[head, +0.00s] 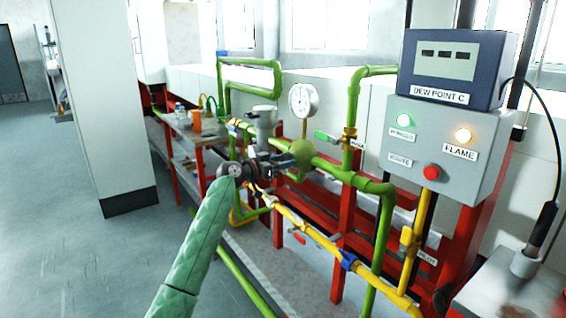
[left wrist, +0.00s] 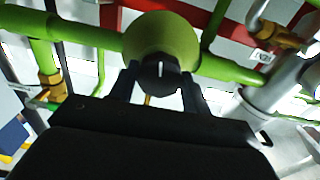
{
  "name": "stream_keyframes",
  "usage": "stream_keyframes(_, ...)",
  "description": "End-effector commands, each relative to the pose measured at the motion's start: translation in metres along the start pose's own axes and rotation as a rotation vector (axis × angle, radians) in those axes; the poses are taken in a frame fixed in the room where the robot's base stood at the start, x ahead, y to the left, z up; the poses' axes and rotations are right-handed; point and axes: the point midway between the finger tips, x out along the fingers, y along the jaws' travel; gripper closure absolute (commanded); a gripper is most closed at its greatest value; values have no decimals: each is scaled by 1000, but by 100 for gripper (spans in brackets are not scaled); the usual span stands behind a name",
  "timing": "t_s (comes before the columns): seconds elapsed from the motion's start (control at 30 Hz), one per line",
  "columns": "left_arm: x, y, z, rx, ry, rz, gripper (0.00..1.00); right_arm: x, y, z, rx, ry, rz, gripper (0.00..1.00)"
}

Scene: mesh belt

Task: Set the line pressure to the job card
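A round green regulator (head: 302,152) sits in the green pipe line. In the left wrist view, the regulator body (left wrist: 158,36) carries a black knob (left wrist: 160,74) with a white mark that stands about upright. My left gripper (head: 277,166) is at the regulator's front. In the left wrist view, the two dark fingers of this gripper (left wrist: 160,88) stand on either side of the knob, close to its edges. I cannot tell if they press on it. A round white gauge (head: 303,100) stands above the pipe; its needle is too small to read. No job card can be made out. My right gripper is out of view.
A grey control box (head: 445,142) with green and amber lamps and a red button stands at the right, under a dew point display (head: 457,68). Yellow pipe (head: 305,226) and red frame posts (head: 344,235) lie below the regulator. The floor at left is clear.

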Motion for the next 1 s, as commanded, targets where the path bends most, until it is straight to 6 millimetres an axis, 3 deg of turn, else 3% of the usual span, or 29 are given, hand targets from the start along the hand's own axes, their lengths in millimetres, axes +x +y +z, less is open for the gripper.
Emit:
stream_keyframes(0.27, 0, 0, 0, -35, 0, 0, 75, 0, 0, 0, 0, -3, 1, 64)
stream_keyframes(0.57, 0, 0, -1, -214, 0, 0, 75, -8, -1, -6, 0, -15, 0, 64)
stream_keyframes(1.0, 0, -1, -1, -503, 0, -1, 75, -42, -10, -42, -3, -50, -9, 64)
